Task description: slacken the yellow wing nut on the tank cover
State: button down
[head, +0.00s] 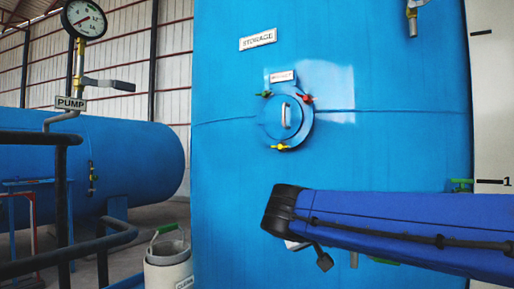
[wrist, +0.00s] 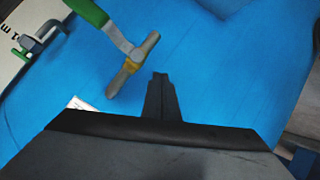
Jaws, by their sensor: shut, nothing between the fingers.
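The yellow wing nut (head: 280,147) sits at the lower edge of the round blue cover (head: 270,118) on the tall blue storage tank (head: 230,85). A green wing nut (head: 264,94) is at the cover's upper left and a red one (head: 306,98) at its upper right. A pale handle is at the cover's middle. In the wrist view my gripper (wrist: 160,78) is shut and empty, over blue surface. No wing nut shows there. In the head view my arm reaches in from the right, below the cover; its fingertips cannot be made out.
In the wrist view a green-handled valve (wrist: 130,65) with a brass-coloured body is close to my fingers, at their upper left. In the head view a pump gauge (head: 84,19), black railings (head: 62,190) and a pale bucket (head: 168,265) stand left. The tank front around the cover is clear.

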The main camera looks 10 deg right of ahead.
jog(key=w+a+r+m+t+h, duration=0.1)
jog(key=w+a+r+t+h, duration=0.1)
jog(key=w+a+r, duration=0.35)
jog(key=w+a+r+m+t+h, duration=0.1)
jog(key=w+a+r+t, duration=0.1)
jog(key=r, duration=0.6)
jog(key=m+t+h, duration=0.3)
jog(key=m, duration=0.1)
send_near(280, 147)
jog(key=a+r, duration=0.4)
jog(key=r, duration=0.1)
jog(key=x, duration=0.9)
jog(key=shift+s+r, duration=0.1)
jog(key=shift+s, duration=0.05)
jog(key=shift+d+f, duration=0.2)
jog(key=shift+f, duration=1.8)
